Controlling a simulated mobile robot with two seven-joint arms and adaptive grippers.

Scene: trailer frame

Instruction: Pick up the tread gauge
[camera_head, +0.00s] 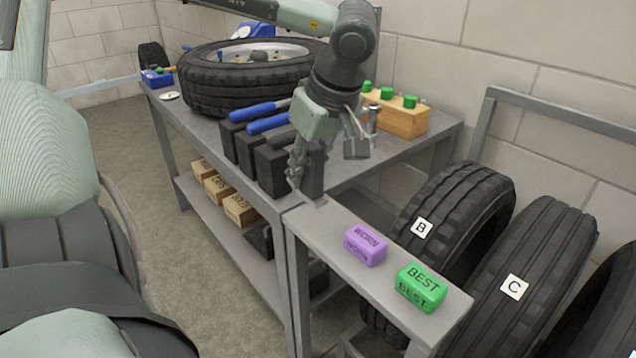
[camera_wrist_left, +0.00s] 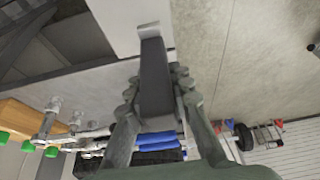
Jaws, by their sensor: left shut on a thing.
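My left gripper (camera_head: 305,172) points down over the front right of the grey workbench, beside the black tool holders. In the left wrist view its fingers (camera_wrist_left: 157,95) are closed on a dark grey bar with a pale end piece, which looks like the tread gauge (camera_wrist_left: 155,72). The gauge sticks out past the fingertips. My right gripper is not in view.
Black holders (camera_head: 272,168) with blue-handled tools (camera_head: 268,123) stand close left of the gripper. A tire (camera_head: 205,88) lies behind. A wooden block (camera_head: 405,120) with green caps is at the right. Purple (camera_head: 365,246) and green (camera_head: 421,288) blocks lie on the narrow shelf, near standing tires (camera_head: 460,205).

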